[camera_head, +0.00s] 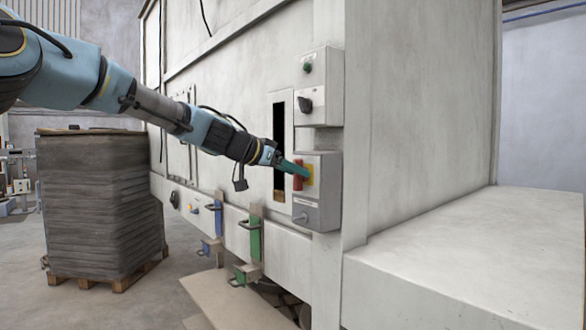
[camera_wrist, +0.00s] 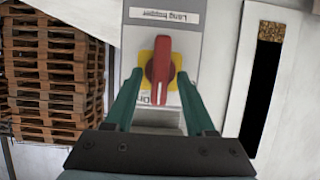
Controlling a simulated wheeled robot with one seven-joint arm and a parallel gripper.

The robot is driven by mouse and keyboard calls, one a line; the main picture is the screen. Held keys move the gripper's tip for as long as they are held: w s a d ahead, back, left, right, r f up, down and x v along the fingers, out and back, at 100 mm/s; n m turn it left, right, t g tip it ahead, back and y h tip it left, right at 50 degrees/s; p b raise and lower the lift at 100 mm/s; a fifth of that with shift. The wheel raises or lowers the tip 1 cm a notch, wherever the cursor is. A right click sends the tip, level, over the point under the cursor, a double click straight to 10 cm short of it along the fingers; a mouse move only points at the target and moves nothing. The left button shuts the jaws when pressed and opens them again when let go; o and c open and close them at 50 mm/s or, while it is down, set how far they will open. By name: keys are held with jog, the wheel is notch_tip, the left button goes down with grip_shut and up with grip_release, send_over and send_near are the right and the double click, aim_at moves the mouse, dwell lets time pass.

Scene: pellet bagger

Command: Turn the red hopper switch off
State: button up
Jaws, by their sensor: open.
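The red hopper switch (camera_head: 298,175) is a red rotary handle on a yellow square plate, on a grey box (camera_head: 325,215) on the machine wall. In the wrist view the red handle (camera_wrist: 159,70) stands upright in the picture, with its narrow end toward my gripper. A label above it reads "Long hopper", upside down. My gripper (camera_wrist: 158,88) is open, with one green finger on each side of the handle's lower part. Gaps show between the fingers and the handle. In the head view my gripper (camera_head: 300,170) is at the switch, and its fingers partly overlap the yellow plate.
Above is another grey box with a black knob (camera_head: 305,104) and a green button (camera_head: 307,67). A dark slot (camera_head: 279,150) is left of the switch. Blue (camera_head: 218,218) and green (camera_head: 255,238) handled parts sit below. Stacked pallets (camera_wrist: 50,70) show in the wrist view.

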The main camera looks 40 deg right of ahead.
jog(key=shift+c, duration=0.2)
grip_shut()
jog(key=shift+w+b, duration=0.1)
jog(key=shift+b, duration=0.2)
jog(key=n+g+b, duration=0.2)
jog(key=n, duration=0.1)
jog(key=w+f+n+g+h+b, duration=0.1)
jog(key=n+g+b, duration=0.1)
jog(key=n+b, duration=0.1)
jog(key=n+g+b, duration=0.2)
jog(key=n+b, duration=0.1)
jog(key=n, duration=0.1)
jog(key=shift+w+f+h, duration=0.15)
jog(key=shift+f+h, duration=0.05)
jog(key=shift+h, duration=0.1)
jog(key=shift+n+g+h+b, duration=0.55)
jog(key=shift+n+b, duration=0.7)
jog(key=shift+n, duration=0.35)
